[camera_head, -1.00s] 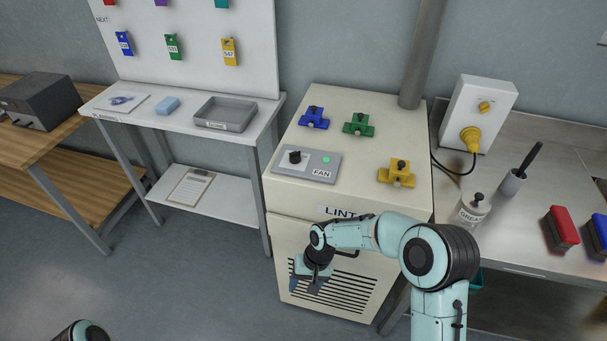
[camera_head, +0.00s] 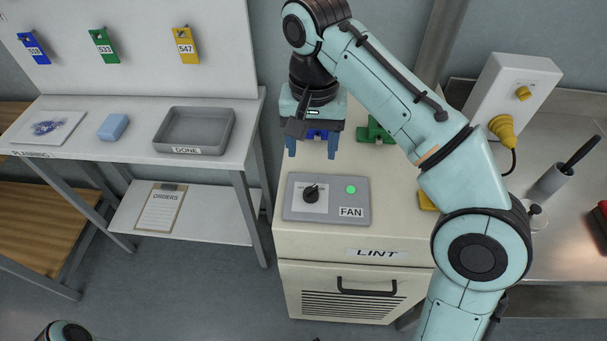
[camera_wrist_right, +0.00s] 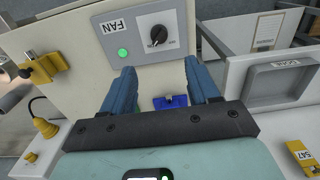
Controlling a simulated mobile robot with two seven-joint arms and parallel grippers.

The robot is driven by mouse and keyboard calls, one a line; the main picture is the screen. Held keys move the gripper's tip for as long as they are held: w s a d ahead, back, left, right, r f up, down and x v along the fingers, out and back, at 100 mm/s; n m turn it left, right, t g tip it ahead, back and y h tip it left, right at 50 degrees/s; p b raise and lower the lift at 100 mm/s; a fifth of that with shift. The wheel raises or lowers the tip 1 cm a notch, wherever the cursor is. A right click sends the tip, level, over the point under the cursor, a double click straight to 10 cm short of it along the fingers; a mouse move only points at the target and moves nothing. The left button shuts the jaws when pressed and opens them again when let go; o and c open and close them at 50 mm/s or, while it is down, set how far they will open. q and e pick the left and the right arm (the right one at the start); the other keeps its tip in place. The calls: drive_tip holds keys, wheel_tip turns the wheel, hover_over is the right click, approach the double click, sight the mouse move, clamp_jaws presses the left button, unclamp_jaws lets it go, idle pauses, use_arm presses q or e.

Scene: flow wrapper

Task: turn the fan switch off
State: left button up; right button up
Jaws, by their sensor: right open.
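The fan switch is a black rotary knob (camera_head: 311,193) on a grey panel (camera_head: 334,216) marked FAN, on top of the cream cabinet. A green light (camera_head: 351,189) glows beside the knob. The knob also shows in the right wrist view (camera_wrist_right: 158,35), beyond my fingertips, with its pointer tilted. My right gripper (camera_head: 312,148) is open and empty, above the cabinet top behind the panel; its two blue fingers (camera_wrist_right: 160,84) are apart and not touching the knob. No left gripper shows; only a dark rounded part is at the bottom left of the head view.
A blue clamp block (camera_head: 318,134) is partly hidden behind my gripper. A green block (camera_head: 375,131) stands to its right; a yellow block (camera_head: 427,201) is mostly hidden by my arm. A grey DONE tray (camera_head: 194,149) is on the left table. The LINT drawer (camera_head: 340,300) is below.

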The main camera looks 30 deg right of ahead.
sight(311, 189)
drive_tip(key=f+b, duration=0.4)
drive_tip(key=f, duration=0.7)
drive_tip(key=shift+s+f+b, duration=0.2)
drive_tip(key=shift+b, duration=0.2)
use_arm(q)
drive_tip(key=shift+t, duration=0.4)
drive_tip(key=shift+w+f, duration=0.25)
drive_tip(key=shift+f, duration=0.5)
drive_tip(key=shift+w+f, duration=0.2)
drive_tip(key=shift+f, duration=0.55)
drive_tip(key=shift+w+f, duration=0.25)
drive_tip(key=shift+f, duration=0.5)
use_arm(e)
drive_tip(key=shift+f, duration=0.7)
drive_tip(key=shift+c, duration=0.2)
drive_tip(key=c, duration=1)
